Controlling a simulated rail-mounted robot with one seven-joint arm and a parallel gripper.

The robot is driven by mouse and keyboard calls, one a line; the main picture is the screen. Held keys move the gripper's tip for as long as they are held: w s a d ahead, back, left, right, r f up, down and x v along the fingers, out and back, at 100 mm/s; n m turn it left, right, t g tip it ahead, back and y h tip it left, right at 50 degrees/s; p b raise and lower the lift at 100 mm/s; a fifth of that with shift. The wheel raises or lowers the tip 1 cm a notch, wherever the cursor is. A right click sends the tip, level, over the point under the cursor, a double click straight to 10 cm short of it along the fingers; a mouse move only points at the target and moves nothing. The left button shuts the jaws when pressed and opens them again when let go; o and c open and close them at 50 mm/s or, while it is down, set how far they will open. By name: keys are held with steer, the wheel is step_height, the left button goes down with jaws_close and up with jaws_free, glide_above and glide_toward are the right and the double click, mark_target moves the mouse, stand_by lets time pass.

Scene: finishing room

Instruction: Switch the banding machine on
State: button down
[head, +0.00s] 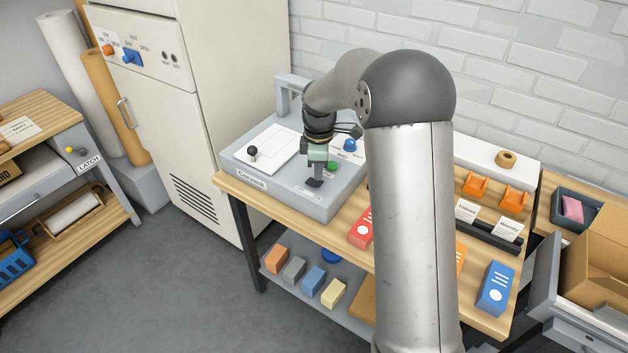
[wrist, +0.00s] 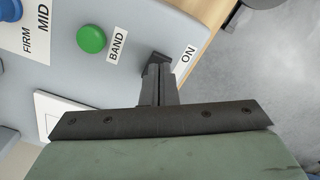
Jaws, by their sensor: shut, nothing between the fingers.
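The banding machine (head: 315,205) is a low grey box on the wooden bench, with controls on its top. In the wrist view its grey panel (wrist: 90,75) has a green button (wrist: 91,39) labelled BAND, a blue knob (wrist: 10,10) near FIRM and MID, and a small black switch (wrist: 153,57) beside the ON label (wrist: 187,59). My gripper (head: 315,182) points down over the panel's front part. Its fingers (wrist: 158,72) are shut and empty, right at the black switch. They partly hide it, so I cannot tell its position or whether they touch.
A ball-topped lever (head: 252,151) and a white plate (head: 270,147) are on the machine's left. A tall cream cabinet (head: 215,80) stands behind left. Red and blue (head: 495,288) packs and card holders (head: 488,234) occupy the bench to the right. My arm hides the bench middle.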

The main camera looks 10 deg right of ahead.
mark_target(319, 184)
steer(key=shift+f+b, duration=0.6)
steer(key=shift+f, duration=0.4)
stand_by(0.8)
steer(key=shift+r+p, duration=2.45)
steer(key=shift+r, duration=1.1)
steer(key=s+r+m, duration=0.3)
steer(key=s+m, duration=0.1)
steer(key=s, duration=0.4)
steer(key=s+r+m, duration=0.3)
steer(key=s+r, duration=0.1)
steer(key=s, duration=0.4)
steer(key=s+f+m, duration=0.2)
steer(key=s+m, duration=0.5)
steer(key=s, duration=0.9)
steer(key=shift+s+m+t, duration=0.35)
steer(key=shift+m+t, duration=0.05)
